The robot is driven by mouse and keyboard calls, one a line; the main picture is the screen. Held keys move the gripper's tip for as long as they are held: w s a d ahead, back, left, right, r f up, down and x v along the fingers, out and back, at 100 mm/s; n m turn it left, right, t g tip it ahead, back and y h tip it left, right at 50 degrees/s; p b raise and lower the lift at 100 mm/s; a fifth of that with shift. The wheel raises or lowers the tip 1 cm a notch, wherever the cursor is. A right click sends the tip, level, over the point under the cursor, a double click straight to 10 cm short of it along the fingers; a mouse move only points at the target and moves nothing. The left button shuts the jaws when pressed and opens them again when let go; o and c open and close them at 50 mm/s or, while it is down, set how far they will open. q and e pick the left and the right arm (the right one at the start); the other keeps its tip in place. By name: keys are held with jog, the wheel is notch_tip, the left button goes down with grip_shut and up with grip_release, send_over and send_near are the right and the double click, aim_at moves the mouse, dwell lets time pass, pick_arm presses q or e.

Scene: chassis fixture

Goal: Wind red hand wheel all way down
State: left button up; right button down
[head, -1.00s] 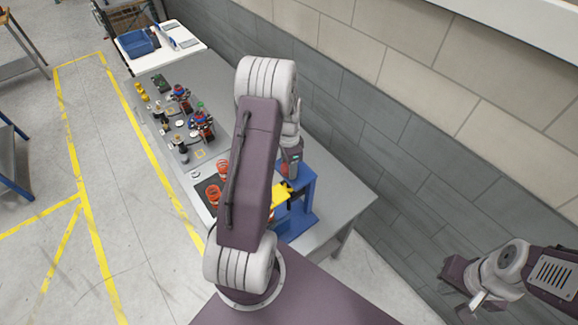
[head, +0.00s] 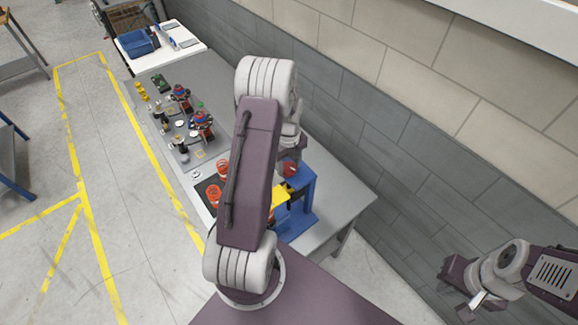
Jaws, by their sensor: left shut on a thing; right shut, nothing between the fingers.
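The red hand wheel (head: 289,169) shows as a small red piece on top of the blue fixture (head: 306,192) on the bench, partly hidden by my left arm. My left gripper (head: 287,160) is at the wheel, shut on it; its fingertips are mostly hidden behind my arm links. A yellow part (head: 279,195) of the fixture shows beside my forearm. My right gripper (head: 472,306) is shut and empty at the lower right, well away from the bench and near the wall.
The grey bench (head: 345,197) runs along the tiled wall. Orange-red round parts (head: 214,194) lie on a dark mat left of my arm. Several small assemblies (head: 201,119) stand farther back. A blue bin (head: 138,42) sits on the white table beyond.

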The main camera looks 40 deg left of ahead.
aim_at(289, 166)
pick_arm(q)
jog(key=shift+m, duration=0.8)
jog(key=shift+m, duration=0.9)
jog(key=o, duration=1.3)
notch_tip(289, 166, up, 7)
jog(key=shift+r, duration=0.1)
